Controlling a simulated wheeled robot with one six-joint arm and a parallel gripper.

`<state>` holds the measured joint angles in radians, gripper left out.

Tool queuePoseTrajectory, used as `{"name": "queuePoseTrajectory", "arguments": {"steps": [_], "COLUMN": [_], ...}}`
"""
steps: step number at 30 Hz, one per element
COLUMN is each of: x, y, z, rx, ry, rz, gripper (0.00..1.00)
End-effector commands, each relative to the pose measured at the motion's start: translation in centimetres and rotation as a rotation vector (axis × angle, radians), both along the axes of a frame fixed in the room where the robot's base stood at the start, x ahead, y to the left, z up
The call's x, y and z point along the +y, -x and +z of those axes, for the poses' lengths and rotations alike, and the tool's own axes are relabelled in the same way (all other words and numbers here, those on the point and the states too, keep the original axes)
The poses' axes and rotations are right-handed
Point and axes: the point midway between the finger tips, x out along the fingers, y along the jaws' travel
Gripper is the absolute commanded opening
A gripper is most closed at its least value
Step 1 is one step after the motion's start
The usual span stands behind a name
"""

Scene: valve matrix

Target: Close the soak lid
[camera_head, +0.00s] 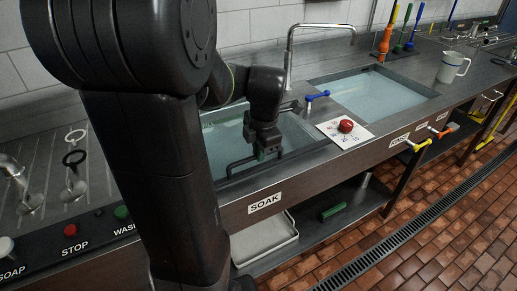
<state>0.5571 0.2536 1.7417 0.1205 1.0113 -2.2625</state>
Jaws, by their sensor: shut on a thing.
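The soak basin (219,139), with pale blue water, is set in the steel counter above the SOAK label (264,202). My gripper (265,152) points down over the basin's front part. It is shut on a dark bar handle (240,163), which seems to belong to the soak lid. The lid's panel cannot be told apart from the basin and water here. My arm hides the basin's left part, and the fingertips are small and dark.
A red knob (346,126) on a white dial plate and a blue lever (318,96) stand right of the basin. A tall faucet (290,52) rises behind. Yellow and orange levers stick out in front.

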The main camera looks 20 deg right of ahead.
Motion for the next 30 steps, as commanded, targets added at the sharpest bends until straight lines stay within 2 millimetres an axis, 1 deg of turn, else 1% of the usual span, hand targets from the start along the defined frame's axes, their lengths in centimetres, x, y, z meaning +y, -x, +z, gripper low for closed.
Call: {"name": "queuePoseTrajectory", "arguments": {"steps": [1,3,14,15,17,18,26,30], "x": [0.0,0.0,0.1,0.1,0.1,0.1,0.0,0.0], "y": [0.2,0.3,0.5,0.6,0.6,0.5,0.4,0.5], "z": [-1.2,-1.8,-2.2,-2.3,-2.3,-2.2,-2.0,-1.1], "rx": [-0.011,-0.027,-0.033,-0.031,-0.030,-0.032,-0.037,-0.040], "ry": [-0.001,-0.003,-0.008,-0.009,-0.008,-0.008,-0.004,-0.002], "rz": [-0.001,-0.003,0.000,0.000,0.000,0.000,-0.001,-0.001], "gripper": [0.00,0.00,0.00,0.14,0.26,0.34,0.34,0.34]}}
